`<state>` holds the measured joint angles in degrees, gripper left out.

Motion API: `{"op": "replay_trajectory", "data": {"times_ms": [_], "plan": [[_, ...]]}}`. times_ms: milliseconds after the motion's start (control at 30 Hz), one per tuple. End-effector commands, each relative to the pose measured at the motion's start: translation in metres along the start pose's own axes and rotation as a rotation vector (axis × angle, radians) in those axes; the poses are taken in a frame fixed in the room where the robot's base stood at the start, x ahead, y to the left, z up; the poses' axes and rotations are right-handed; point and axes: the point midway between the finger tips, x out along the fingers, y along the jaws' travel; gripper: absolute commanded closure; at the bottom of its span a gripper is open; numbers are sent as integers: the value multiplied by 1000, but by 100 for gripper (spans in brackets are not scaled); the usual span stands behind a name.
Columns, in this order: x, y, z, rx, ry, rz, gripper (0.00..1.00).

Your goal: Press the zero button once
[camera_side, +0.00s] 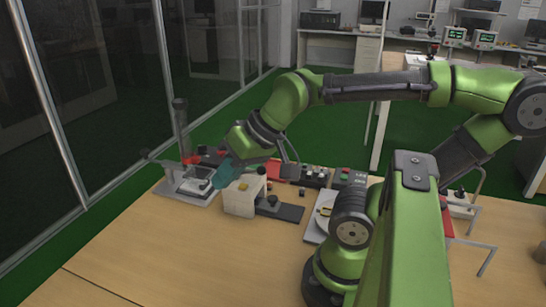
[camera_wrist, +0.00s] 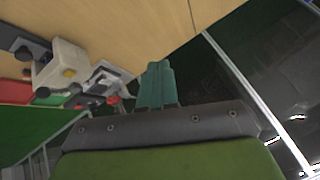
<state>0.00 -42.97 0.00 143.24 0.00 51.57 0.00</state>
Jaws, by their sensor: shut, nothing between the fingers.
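My gripper (camera_side: 222,182) has teal fingers and is shut, with nothing visible between them. In the side view it points down between a grey clamp fixture and a white box device. The wrist view shows the shut fingers (camera_wrist: 156,66) against the wooden table. The white box device (camera_side: 242,197) stands just right of the fingers in the side view.
The grey clamp fixture (camera_side: 190,184) with red parts stands at the table's left. A dark panel with several buttons (camera_side: 315,177) is behind, right of the white box. The wooden table (camera_side: 170,245) is clear in front. A glass partition (camera_side: 95,110) runs along the left.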

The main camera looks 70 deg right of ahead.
Motion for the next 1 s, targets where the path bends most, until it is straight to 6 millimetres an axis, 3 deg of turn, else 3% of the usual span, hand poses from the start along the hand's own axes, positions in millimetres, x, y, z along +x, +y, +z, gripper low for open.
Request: {"op": "replay_trajectory", "data": {"times_ms": [600, 767, 1000], "plan": [[2, 5, -2, 17, -2, 12, 100], [16, 33, -14, 151, -46, 70, 100], [36, 100, -41, 625, -190, 107, 100]]}}
